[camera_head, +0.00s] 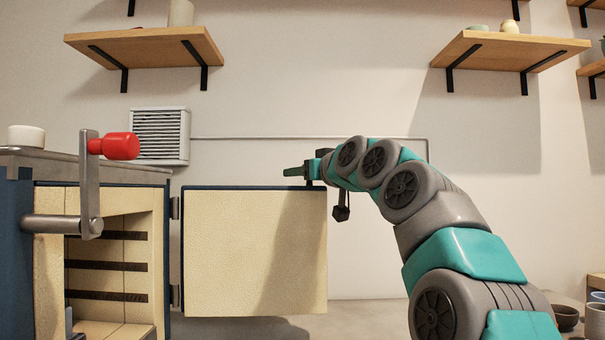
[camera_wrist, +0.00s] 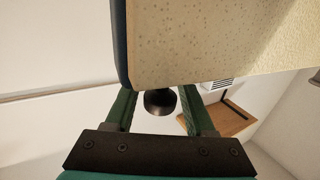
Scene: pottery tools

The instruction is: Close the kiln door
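The kiln (camera_head: 100,175) stands at the left in the head view, its chamber with dark slots exposed. Its door (camera_head: 255,250) hangs open to the right of the chamber, cream inner face toward the camera. My gripper (camera_head: 293,172) is at the top right corner of the door, a green finger showing just above the top edge. In the wrist view the door (camera_wrist: 220,40) fills the upper part, ahead of my gripper (camera_wrist: 158,92). The two green fingers are apart. A dark round thing (camera_wrist: 160,102) shows between them; I cannot tell whether they touch it.
A lever with a red grip (camera_head: 120,146) juts out at the kiln's front. A white bowl (camera_head: 26,136) sits on the kiln top. Wall shelves (camera_head: 150,47) hang above. Cups and bowls (camera_head: 566,317) stand at the lower right.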

